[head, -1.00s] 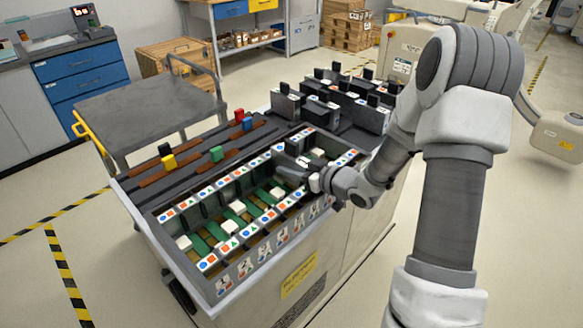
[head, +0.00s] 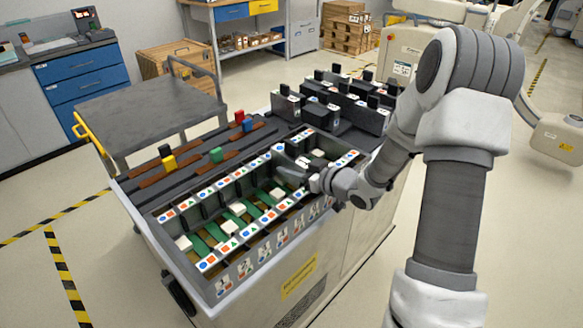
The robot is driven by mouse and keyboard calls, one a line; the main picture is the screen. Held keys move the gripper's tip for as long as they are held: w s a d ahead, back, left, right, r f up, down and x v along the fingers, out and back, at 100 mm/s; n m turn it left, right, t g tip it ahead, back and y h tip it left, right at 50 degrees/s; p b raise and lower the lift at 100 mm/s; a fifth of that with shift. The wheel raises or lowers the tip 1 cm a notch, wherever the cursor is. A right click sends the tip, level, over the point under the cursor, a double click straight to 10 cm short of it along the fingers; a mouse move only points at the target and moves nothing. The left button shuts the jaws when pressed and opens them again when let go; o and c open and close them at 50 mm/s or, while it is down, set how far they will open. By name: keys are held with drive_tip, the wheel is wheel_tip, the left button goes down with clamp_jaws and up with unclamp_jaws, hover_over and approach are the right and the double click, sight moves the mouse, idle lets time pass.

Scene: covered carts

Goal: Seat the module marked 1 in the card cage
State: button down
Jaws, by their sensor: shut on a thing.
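The card cage (head: 213,288) is the long open bay in the top of the cart. It has slots with green strips and white blocks inside, rails with coloured shape marks along both sides, and a row of number labels on its front. My gripper (head: 309,179) is over the right half of the cage, shut on a grey module (head: 289,174). The module is low, at or in the cage opening; its number cannot be read, and my wrist hides part of it. I cannot tell how deep it sits.
Several grey modules (head: 322,115) with black handles stand on the cart behind the cage, at the right. Left of the cage are brown rails with coloured handled pieces, such as a green one (head: 216,155) and a yellow one (head: 169,162). A grey trolley (head: 150,105) stands behind the cart.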

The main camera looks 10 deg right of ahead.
drive_tip(key=shift+s+f, duration=0.3)
drive_tip(key=shift+f, duration=0.5)
wheel_tip(320, 180, up, 15)
drive_tip(key=p, duration=1.4)
hover_over(298, 146)
drive_tip(key=w+a, duration=0.1)
drive_tip(key=w, duration=0.1)
drive_tip(key=shift+s+a+f, duration=0.1)
drive_tip(key=shift+b, duration=0.3)
drive_tip(key=shift+f, duration=0.15)
drive_tip(key=shift+f+b, duration=2.4)
drive_tip(key=shift+f, duration=0.4)
drive_tip(key=shift+f+b, duration=3)
drive_tip(key=shift+f, duration=0.75)
drive_tip(key=shift+c, duration=2)
unclamp_jaws()
